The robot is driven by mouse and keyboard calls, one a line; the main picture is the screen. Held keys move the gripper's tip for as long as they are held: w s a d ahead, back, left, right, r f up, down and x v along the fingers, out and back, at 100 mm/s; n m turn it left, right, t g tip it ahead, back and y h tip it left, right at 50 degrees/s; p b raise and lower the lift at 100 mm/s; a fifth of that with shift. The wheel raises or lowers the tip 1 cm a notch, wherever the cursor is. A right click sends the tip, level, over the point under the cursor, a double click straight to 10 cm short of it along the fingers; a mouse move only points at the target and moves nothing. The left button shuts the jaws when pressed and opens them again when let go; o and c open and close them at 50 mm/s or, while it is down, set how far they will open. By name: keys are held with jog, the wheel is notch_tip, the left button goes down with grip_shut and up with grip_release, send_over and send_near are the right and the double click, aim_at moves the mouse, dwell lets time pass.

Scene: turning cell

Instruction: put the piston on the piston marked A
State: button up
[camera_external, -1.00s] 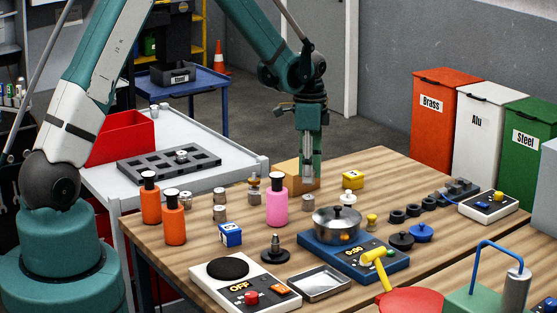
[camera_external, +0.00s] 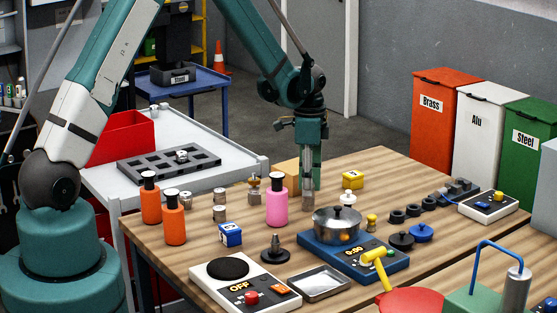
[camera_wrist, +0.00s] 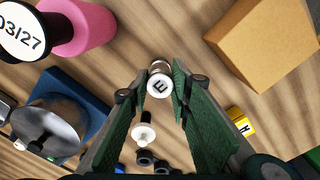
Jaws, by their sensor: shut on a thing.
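My gripper (camera_external: 309,194) is shut on a small metal piston (camera_external: 308,200), upright at the far side of the wooden table. In the wrist view my fingers (camera_wrist: 161,80) stand on both sides of this piston (camera_wrist: 159,86), whose pale top bears a letter that looks like E. I cannot tell whether its foot touches the table. Other metal pistons stand at the left: one behind (camera_external: 219,196), one in front of it (camera_external: 219,213), and others near the orange bottles (camera_external: 185,199). One more sits in the grey slotted tray (camera_external: 182,155). No letter A is readable.
A pink bottle (camera_external: 277,204) stands left of my gripper, and a tan box (camera_external: 287,172) behind it. Bare wood surrounds the held piston.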

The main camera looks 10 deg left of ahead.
jog(key=o, duration=0.9)
jog(key=shift+r, duration=6.1)
